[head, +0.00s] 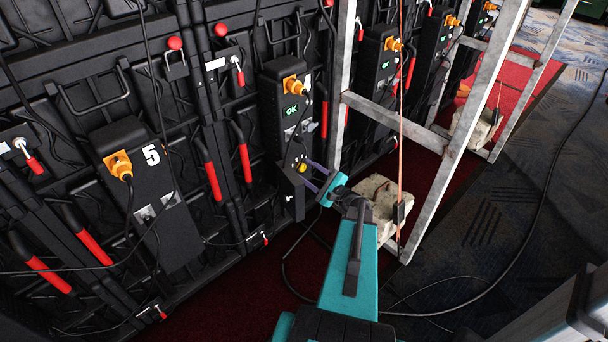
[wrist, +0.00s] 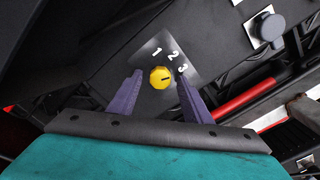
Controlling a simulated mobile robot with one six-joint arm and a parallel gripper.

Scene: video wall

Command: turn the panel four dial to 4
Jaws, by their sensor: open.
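The yellow dial (wrist: 160,77) sits on a grey plate (wrist: 151,54) marked 1, 2 and 3; no 4 is visible there. A short dark mark on the dial runs roughly sideways; which number it points to is hard to tell. My gripper (wrist: 158,74) is open, with one purple finger on each side of the dial and gaps between. In the head view the dial (head: 302,168) is small, on a dark box low on panel four (head: 285,115), and my gripper (head: 318,180) reaches it from the right.
A metal frame post (head: 342,90) stands just right of panel four, with a pale weight bag (head: 380,200) at its foot. Panel five (head: 145,190) is to the left. Cables hang along the wall, and red handles (head: 245,163) stick out nearby.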

